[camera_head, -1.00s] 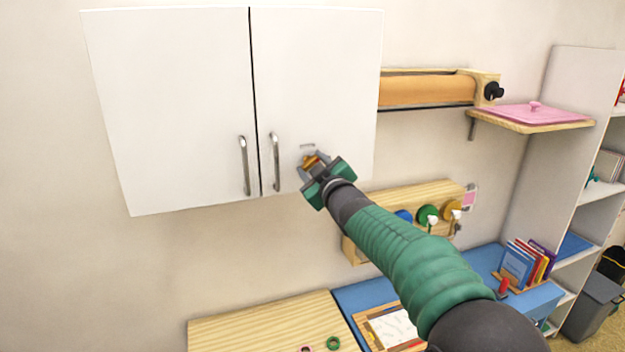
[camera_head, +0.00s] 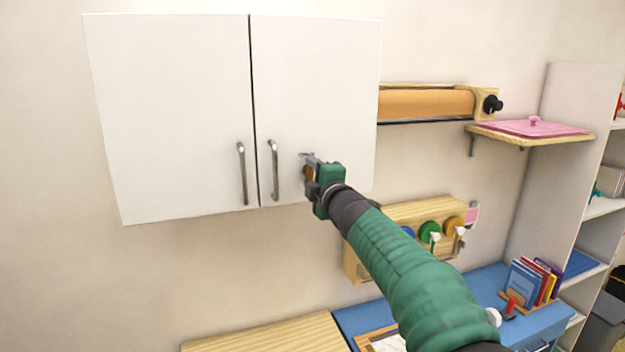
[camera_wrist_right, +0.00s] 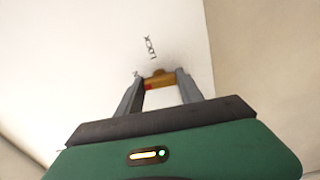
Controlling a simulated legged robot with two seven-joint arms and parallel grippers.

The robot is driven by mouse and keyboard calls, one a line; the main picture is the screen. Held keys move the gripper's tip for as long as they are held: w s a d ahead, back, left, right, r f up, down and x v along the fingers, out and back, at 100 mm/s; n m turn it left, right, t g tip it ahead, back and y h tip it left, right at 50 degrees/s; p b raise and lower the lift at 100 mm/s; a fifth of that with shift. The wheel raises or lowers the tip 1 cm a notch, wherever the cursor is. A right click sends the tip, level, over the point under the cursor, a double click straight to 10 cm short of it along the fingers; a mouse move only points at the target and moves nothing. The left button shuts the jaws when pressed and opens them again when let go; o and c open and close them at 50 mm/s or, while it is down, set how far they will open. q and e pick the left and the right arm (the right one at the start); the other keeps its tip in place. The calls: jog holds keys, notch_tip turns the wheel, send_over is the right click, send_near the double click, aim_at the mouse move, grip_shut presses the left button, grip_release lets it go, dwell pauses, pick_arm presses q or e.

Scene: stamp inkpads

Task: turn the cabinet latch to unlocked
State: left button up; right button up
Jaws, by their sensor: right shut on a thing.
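The white two-door wall cabinet (camera_head: 180,110) hangs at the upper left in the head view, both doors closed. The latch (camera_head: 309,172), a small brass-coloured piece, sits low on the right door, right of the handles. It also shows in the right wrist view (camera_wrist_right: 158,80), with a bit of red beside it and small dark marks on the door above. My right gripper (camera_head: 312,178) is shut on the latch, its fingers (camera_wrist_right: 160,92) on either side of it. The gripper hides part of the latch in the head view. My left gripper is not in view.
Two metal handles (camera_head: 242,172) (camera_head: 273,170) stand out left of my right gripper. A paper roll holder (camera_head: 428,103), a pink-topped shelf (camera_head: 530,128) and a wooden rack with coloured rolls (camera_head: 400,215) are to the right. A wooden tabletop (camera_head: 265,337) lies below.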

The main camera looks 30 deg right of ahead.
jog(key=shift+f+n, duration=0.4)
jog(key=shift+n, duration=0.1)
jog(key=o, duration=1.1)
jog(key=shift+o, duration=1.4)
jog(key=shift+w+a+r, duration=0.1)
jog(key=shift+w+r, duration=0.05)
jog(key=shift+s+a+b, duration=0.1)
jog(key=shift+s+b, duration=0.25)
jog(key=shift+s, duration=0.2)
jog(key=p+v, duration=0.1)
jog(key=v, duration=1.4)
jog(key=shift+s+a, duration=0.25)
